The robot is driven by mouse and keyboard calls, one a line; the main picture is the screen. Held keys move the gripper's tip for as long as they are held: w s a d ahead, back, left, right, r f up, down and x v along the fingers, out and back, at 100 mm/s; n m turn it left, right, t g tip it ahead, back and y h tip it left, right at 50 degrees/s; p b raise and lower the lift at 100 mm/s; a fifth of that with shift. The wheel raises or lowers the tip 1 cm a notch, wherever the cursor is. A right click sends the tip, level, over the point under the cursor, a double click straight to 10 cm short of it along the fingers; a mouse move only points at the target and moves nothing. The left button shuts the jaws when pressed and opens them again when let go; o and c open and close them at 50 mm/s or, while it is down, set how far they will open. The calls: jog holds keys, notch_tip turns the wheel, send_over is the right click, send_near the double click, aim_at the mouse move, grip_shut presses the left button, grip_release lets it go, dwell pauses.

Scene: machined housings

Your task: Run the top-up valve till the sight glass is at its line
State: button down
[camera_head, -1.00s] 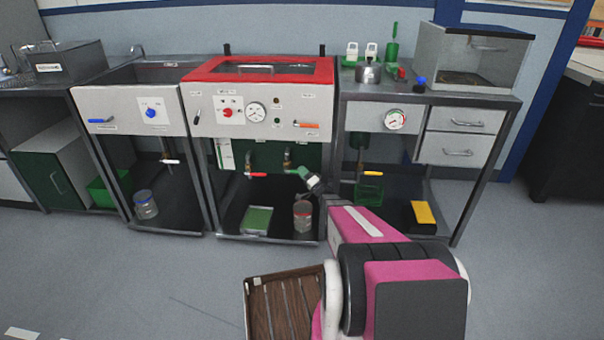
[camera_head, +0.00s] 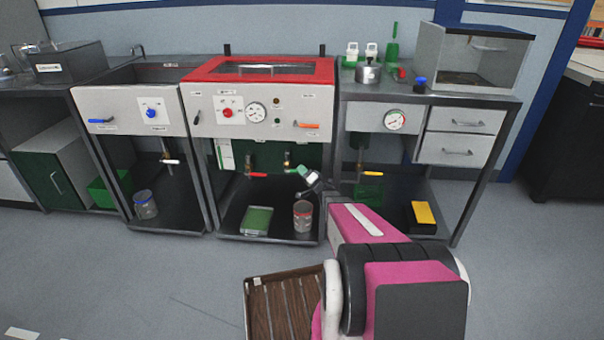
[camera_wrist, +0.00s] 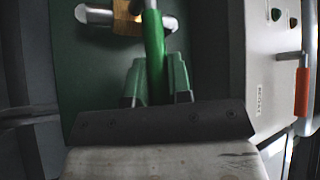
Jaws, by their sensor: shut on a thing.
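My gripper (camera_head: 302,172) is at the red-topped middle bench (camera_head: 196,72), under its front panel, at the right of two valves. In the wrist view its green fingers (camera_wrist: 157,85) are shut on a green valve lever (camera_wrist: 153,42). The lever joins a brass valve body (camera_wrist: 127,18) on a metal pipe. In the head view my gripper partly covers this lever. A pale upright strip (camera_head: 225,154) hangs under the panel at left; I cannot tell whether it is the sight glass, nor read any level or line. Labels are too small to read.
A red-handled valve (camera_head: 257,174) is left of the held one. An orange lever (camera_head: 307,125) sticks out on the panel above, also close by in the wrist view (camera_wrist: 302,90). A can (camera_head: 303,216) and green-topped box (camera_head: 257,220) stand on the shelf below.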

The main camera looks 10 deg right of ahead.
jog(key=shift+a+r+n+g, duration=0.2)
jog(key=shift+r+n+g, duration=0.85)
jog(key=shift+n+g, duration=0.05)
jog(key=shift+w+a+r+n+g+h, duration=0.15)
jog(key=shift+a+r+n+g+h, duration=0.2)
jog(key=shift+r+n+g+h, duration=0.35)
jog(key=shift+f, duration=0.1)
jog(key=c, duration=1.1)
grip_release()
jog(key=shift+o, duration=0.2)
jog(key=v, duration=1)
jog(key=shift+s+d, duration=0.3)
